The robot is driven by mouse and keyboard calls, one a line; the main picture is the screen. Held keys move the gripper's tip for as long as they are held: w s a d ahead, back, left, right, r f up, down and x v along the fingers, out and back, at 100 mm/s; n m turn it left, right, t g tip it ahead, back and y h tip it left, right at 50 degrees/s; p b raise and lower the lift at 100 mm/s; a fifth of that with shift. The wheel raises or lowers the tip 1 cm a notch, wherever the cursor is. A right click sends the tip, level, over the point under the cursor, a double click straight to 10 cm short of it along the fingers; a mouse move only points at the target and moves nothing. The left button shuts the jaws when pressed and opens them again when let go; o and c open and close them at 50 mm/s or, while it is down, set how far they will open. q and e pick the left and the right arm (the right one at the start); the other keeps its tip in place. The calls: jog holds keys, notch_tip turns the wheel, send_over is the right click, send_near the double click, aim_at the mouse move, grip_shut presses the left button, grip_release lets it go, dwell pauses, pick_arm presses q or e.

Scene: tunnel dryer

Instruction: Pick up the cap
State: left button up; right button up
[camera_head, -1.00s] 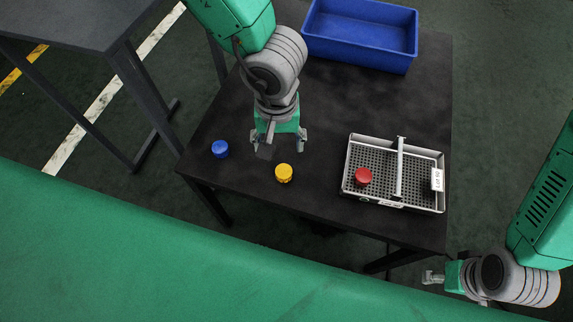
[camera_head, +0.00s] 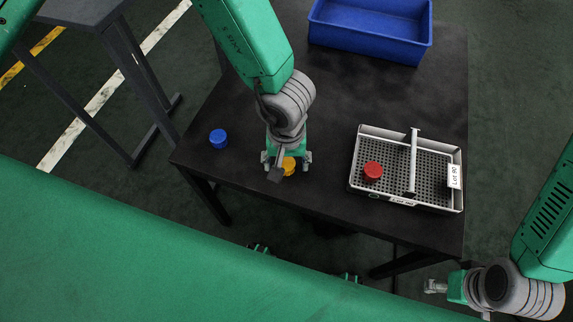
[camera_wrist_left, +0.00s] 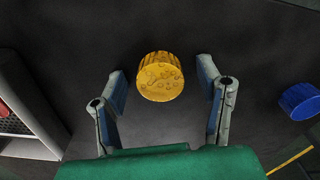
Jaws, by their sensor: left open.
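A yellow cap (camera_head: 289,166) stands on the black table, partly hidden by my left gripper in the head view. In the left wrist view the yellow cap (camera_wrist_left: 160,77) lies between and just beyond my left gripper's open fingers (camera_wrist_left: 163,85), with gaps on both sides. My left gripper (camera_head: 287,164) is over the cap in the head view. A blue cap (camera_head: 218,138) stands to the left on the table. A red cap (camera_head: 373,170) sits in the perforated tray. My right gripper (camera_head: 436,287) is off the table at the lower right; its finger opening is not clear.
The grey perforated tray (camera_head: 436,204) with a white handle and a label stands on the right of the black table (camera_head: 240,100). A blue bin (camera_head: 368,42) stands at the back. The table between blue cap and tray is otherwise clear.

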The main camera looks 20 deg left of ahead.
pick_arm(q)
jog(key=shift+r, duration=0.1)
jog(key=c, duration=0.9)
